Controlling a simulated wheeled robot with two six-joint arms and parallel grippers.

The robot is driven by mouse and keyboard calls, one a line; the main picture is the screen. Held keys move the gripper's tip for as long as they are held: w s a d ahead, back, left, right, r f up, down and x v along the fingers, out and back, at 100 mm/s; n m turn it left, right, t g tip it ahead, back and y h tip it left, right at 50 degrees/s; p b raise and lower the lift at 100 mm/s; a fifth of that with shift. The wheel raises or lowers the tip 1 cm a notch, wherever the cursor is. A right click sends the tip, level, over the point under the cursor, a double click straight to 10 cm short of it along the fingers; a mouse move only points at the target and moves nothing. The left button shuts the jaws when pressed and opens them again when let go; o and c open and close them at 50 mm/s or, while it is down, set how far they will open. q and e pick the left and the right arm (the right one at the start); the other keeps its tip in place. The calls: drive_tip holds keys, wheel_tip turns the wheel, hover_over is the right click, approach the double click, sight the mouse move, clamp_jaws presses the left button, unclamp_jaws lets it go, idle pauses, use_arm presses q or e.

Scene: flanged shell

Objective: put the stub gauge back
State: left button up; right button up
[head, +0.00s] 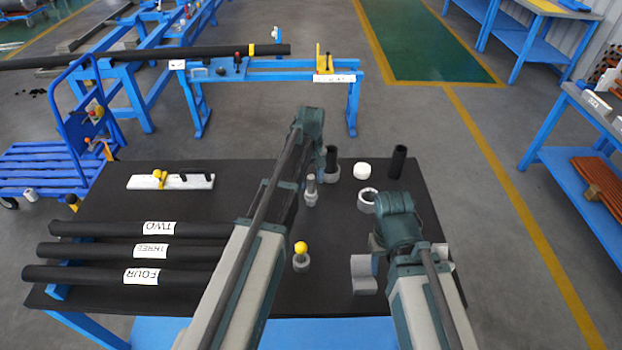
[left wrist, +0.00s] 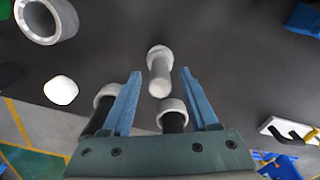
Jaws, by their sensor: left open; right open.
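A pale grey stub-like peg with a wider collar (head: 311,187) stands on the black table, right of my left forearm; I take it for the stub gauge, but cannot be sure. In the left wrist view the peg (left wrist: 159,75) lies between the open blue fingers of my left gripper (left wrist: 160,73), apart from both. In the head view those fingers are hidden behind my arm. A short yellow-topped piece in a grey collar (head: 301,258) stands nearer. My right gripper (head: 396,240) is open over the table's right side; its fingers are mostly hidden by the arm.
Black cylinders stand behind the peg, one in a grey collar (head: 331,163), another farther right (head: 397,161). A white piece (head: 361,170), grey ring (head: 367,200) and grey block (head: 363,275) are right. Three labelled black bars (head: 140,250) and a white strip (head: 171,182) are left.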

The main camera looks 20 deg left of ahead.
use_arm(q)
drive_tip(key=shift+r, duration=0.15)
wheel_tip(320, 180, up, 12)
drive_tip(key=p, duration=1.2)
drive_tip(key=s+d+m, duration=0.5)
drive_tip(key=s+d, duration=0.1)
drive_tip(key=s, duration=0.6)
drive_tip(key=s+d+m+y, duration=0.1)
drive_tip(key=s+d+m, duration=0.5)
drive_tip(key=s, duration=0.6)
drive_tip(key=shift+d, duration=0.65)
wheel_tip(320, 180, down, 6)
drive_tip(key=b, duration=0.6)
drive_tip(key=shift+f, duration=0.25)
